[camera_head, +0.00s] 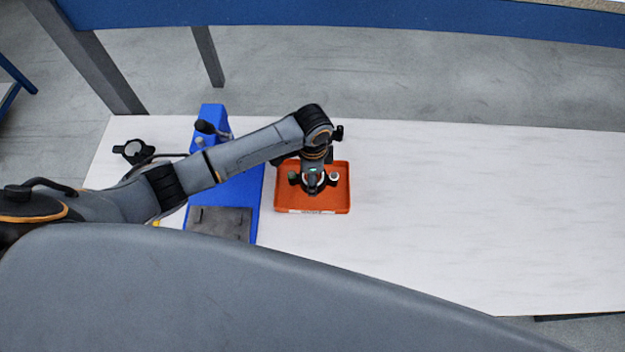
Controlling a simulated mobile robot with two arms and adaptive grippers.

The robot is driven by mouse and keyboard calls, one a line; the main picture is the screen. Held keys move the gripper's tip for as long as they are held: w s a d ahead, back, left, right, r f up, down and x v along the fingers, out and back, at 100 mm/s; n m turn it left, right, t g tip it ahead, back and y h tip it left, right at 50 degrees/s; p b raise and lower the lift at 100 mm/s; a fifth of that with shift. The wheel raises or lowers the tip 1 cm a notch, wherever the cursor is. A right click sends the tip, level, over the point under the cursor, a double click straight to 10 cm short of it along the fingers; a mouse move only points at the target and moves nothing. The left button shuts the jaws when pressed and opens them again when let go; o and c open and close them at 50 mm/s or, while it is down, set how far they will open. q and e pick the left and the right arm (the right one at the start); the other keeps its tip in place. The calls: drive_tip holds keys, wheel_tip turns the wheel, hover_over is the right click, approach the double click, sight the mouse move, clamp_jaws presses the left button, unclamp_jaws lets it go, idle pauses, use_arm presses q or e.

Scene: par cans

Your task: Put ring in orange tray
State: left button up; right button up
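The orange tray (339,203) lies on the white table, left of its middle. My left gripper (313,188) points down over the tray, with its arm coming in from the left. The gripper and wrist cover the middle and back of the tray. I cannot tell from this view whether its fingers are open or shut, or whether they hold anything. I cannot make out a ring for certain; it may be hidden under the gripper. My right gripper is not in view.
A blue fixture (247,205) with a grey plate (219,222) stands just left of the tray, partly under my arm. A black device with a round part (133,151) lies at the table's far left. The white table (470,210) is clear to the right.

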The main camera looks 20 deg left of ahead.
use_arm(q)
wheel_tip(320, 180, down, 3)
drive_tip(key=shift+r, duration=0.1)
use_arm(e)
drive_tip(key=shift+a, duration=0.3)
use_arm(q)
drive_tip(key=shift+f, duration=0.2)
drive_tip(key=o, duration=1.1)
drive_tip(key=shift+c, duration=0.2)
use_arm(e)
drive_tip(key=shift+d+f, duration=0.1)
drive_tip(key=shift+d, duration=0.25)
use_arm(q)
drive_tip(key=shift+r, duration=0.1)
